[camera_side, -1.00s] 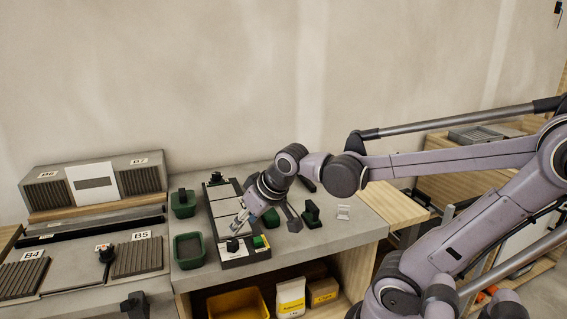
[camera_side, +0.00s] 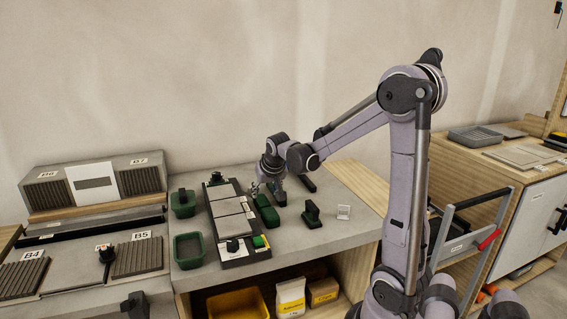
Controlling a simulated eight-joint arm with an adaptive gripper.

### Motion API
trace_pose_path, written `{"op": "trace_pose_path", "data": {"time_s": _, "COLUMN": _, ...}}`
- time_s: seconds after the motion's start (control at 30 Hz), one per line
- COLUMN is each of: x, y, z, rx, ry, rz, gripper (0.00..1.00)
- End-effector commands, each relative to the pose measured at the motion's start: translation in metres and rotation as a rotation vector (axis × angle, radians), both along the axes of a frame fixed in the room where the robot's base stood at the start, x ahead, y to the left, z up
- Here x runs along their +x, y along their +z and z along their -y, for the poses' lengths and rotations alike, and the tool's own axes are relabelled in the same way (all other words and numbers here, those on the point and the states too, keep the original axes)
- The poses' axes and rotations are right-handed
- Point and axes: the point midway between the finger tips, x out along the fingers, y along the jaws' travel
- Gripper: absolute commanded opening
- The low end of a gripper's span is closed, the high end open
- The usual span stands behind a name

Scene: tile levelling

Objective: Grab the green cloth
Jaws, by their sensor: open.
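A dark green, elongated, rounded piece (camera_side: 266,211) lies on the grey bench beside the right edge of the black tile board. A smaller, brighter green piece (camera_side: 260,241) sits at the board's near right corner. At this size I cannot tell which of them is the cloth. My gripper (camera_side: 272,194) points down just above and behind the far end of the dark green piece. It is open, with nothing visible between its fingers. I cannot tell whether the fingertips touch anything.
The tile board (camera_side: 230,260) holds light tiles. Two green tubs, one at the back (camera_side: 183,211) and one in front (camera_side: 189,262), stand to its left. The bench's right front is clear.

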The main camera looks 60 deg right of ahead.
Motion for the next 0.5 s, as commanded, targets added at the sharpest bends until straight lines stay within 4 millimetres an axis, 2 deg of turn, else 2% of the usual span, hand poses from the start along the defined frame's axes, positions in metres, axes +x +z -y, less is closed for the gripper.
{"op": "trace_pose_path", "data": {"time_s": 0.13, "x": 0.007, "y": -0.013, "z": 0.006, "rx": 0.001, "ry": 0.001, "rz": 0.001, "gripper": 0.48}}
{"op": "trace_pose_path", "data": {"time_s": 0.5, "x": 0.015, "y": -0.029, "z": 0.015, "rx": 0.000, "ry": 0.001, "rz": 0.000, "gripper": 0.48}}
